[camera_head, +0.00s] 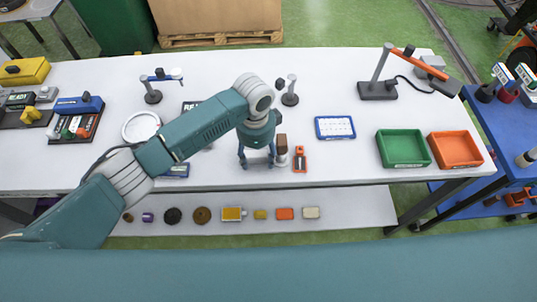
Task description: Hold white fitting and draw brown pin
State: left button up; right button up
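My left gripper (257,161) points down over the front middle of the white table. Its two fingers stand apart with nothing visible between them. Just right of it is a brown block-like piece (281,143), which looks like the brown pin. It sits upright on a small white piece (282,160), which looks like the white fitting. Both are small and partly close behind the right finger; I cannot tell whether the finger touches them. My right gripper is not in view.
An orange-and-black tool (300,159) lies right of the fitting. A blue-framed card (335,127), a green tray (403,149) and an orange tray (455,150) are farther right. A lamp (377,88) and a small stand (290,97) stand behind. A lower shelf (350,207) holds several small parts.

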aim_at(258, 156)
pick_arm(q)
notch_tip(258, 156, up, 12)
dwell(0.6)
jog(key=a+f+p, duration=0.1)
jog(key=a+p, duration=0.1)
jog(key=p, duration=0.1)
jog(key=shift+a+f, duration=0.3)
jog(key=shift+f, duration=0.1)
notch_tip(258, 156, down, 10)
jog(key=b, duration=1.1)
jog(key=shift+d+f, duration=0.1)
jog(key=shift+f, duration=0.1)
